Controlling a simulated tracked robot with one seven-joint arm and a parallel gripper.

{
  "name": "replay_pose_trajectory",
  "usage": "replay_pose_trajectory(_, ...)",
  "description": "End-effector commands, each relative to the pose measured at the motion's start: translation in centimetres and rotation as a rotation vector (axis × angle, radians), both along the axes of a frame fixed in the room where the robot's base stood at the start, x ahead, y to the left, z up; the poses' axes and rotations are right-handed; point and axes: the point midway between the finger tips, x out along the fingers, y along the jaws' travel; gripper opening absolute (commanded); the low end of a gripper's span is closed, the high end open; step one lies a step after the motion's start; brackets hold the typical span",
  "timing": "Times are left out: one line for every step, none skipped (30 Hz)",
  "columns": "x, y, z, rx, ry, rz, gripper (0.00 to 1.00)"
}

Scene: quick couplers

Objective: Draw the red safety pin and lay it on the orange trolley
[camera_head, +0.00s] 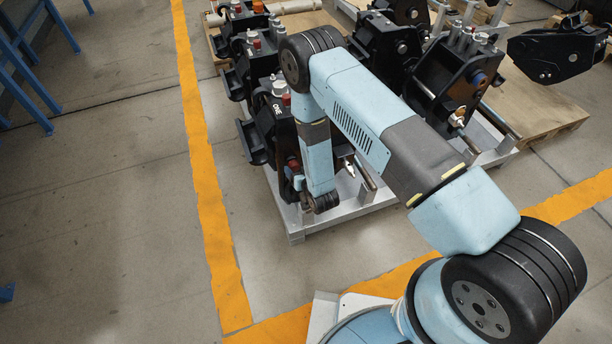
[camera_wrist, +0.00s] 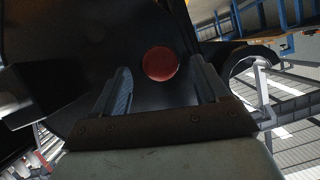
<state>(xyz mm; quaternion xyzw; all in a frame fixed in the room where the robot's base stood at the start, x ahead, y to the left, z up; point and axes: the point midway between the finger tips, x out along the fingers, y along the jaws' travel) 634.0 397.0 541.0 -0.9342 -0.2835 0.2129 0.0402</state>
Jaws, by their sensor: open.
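A round red end face (camera_wrist: 161,64), which looks like the head of the safety pin, shows in the wrist view against a dark coupler body (camera_wrist: 90,35). My gripper (camera_wrist: 159,82) is open, with one finger on each side of the red head. The head appears beyond the fingertips or level with them; I cannot tell which, and no contact is visible. In the head view my wrist is low in front of the nearest black coupler (camera_head: 275,120), and a red part (camera_head: 293,165) shows beside my forearm. My fingers are mostly hidden there. I cannot make out an orange trolley.
Several black couplers stand close together on a grey metal frame (camera_head: 345,208) and a wooden pallet (camera_head: 545,115). Another coupler (camera_head: 455,80) is to the right of my arm. Blue racking (camera_head: 25,60) is at far left.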

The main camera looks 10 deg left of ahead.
Motion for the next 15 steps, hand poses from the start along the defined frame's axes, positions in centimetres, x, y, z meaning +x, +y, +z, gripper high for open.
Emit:
replay_pose_trajectory(0.4, 0.3, -0.2, 0.001, -0.001, 0.0, 0.74)
replay_pose_trajectory(0.6, 0.4, -0.3, 0.001, -0.001, 0.0, 0.74)
replay_pose_trajectory(0.9, 0.6, -0.4, 0.001, -0.001, 0.0, 0.74)
replay_pose_trajectory(1.0, 0.7, -0.5, 0.0, 0.0, 0.0, 0.74)
replay_pose_trajectory(1.1, 0.8, -0.6, 0.0, 0.0, -0.001, 0.74)
replay_pose_trajectory(1.3, 0.9, -0.7, 0.0, 0.0, -0.001, 0.74)
replay_pose_trajectory(1.3, 0.9, -0.7, 0.0, 0.0, -0.001, 0.74)
replay_pose_trajectory(1.4, 0.9, -0.7, 0.0, 0.0, -0.001, 0.74)
replay_pose_trajectory(1.4, 1.0, -0.7, 0.0, 0.0, -0.001, 0.74)
replay_pose_trajectory(1.5, 1.0, -0.8, 0.0, 0.0, -0.001, 0.74)
replay_pose_trajectory(1.5, 1.0, -0.8, 0.0, 0.0, -0.001, 0.74)
replay_pose_trajectory(1.5, 1.0, -0.8, 0.0, 0.0, -0.001, 0.74)
replay_pose_trajectory(1.5, 1.0, -0.8, 0.0, 0.0, -0.001, 0.74)
replay_pose_trajectory(1.5, 1.0, -0.8, 0.0, 0.0, -0.001, 0.74)
replay_pose_trajectory(1.5, 1.0, -0.8, 0.0, 0.0, -0.001, 0.74)
